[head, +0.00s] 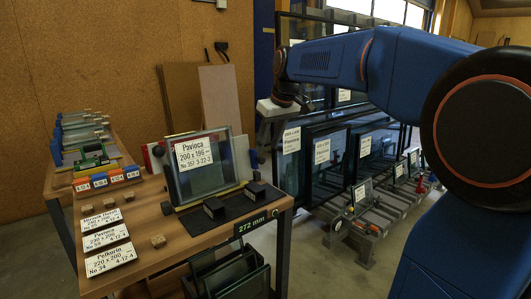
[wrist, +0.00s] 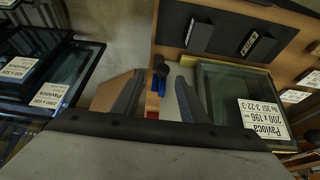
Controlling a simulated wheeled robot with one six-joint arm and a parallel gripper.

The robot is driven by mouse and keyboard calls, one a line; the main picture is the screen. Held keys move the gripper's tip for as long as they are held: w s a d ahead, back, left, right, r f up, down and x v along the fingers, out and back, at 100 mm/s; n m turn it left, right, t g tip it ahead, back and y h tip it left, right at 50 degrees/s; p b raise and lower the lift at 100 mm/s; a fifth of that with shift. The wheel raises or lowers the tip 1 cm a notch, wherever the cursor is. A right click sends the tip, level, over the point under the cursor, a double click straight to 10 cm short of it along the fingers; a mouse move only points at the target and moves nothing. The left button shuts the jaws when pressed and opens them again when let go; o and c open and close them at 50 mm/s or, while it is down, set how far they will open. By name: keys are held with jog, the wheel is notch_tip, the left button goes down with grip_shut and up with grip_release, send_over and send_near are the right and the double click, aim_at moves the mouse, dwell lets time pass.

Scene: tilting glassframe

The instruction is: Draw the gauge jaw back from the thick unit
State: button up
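The thick glass unit (head: 203,165) stands upright on the bench, with a white label reading Pavioca 200 x 196, 3-22-3. It also shows in the wrist view (wrist: 228,84). Beside its edge, near the bench's border, is a small blue and black part (wrist: 159,78), seemingly the gauge jaw; whether it touches the glass I cannot tell. My gripper (wrist: 160,82) is open, its two dark fingers spread with this part showing between them. In the head view my gripper hangs just right of the unit, its fingertips hard to make out.
Two black blocks (head: 214,208) stand on a dark mat in front of the unit. Label cards (head: 105,238) and small wooden blocks lie at the bench's left. Framed glass panes (head: 292,165) stand close on the right. More units lean below the bench (head: 230,275).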

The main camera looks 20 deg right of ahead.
jog(key=v, duration=1.2)
jog(key=s+a+f+m+h, duration=0.1)
jog(key=s+f+m, duration=0.2)
jog(key=s+f, duration=2.6)
notch_tip(320, 180, down, 3)
jog(key=shift+s+a+r+m, duration=0.15)
jog(key=shift+s+a+m, duration=0.15)
jog(key=shift+a, duration=0.1)
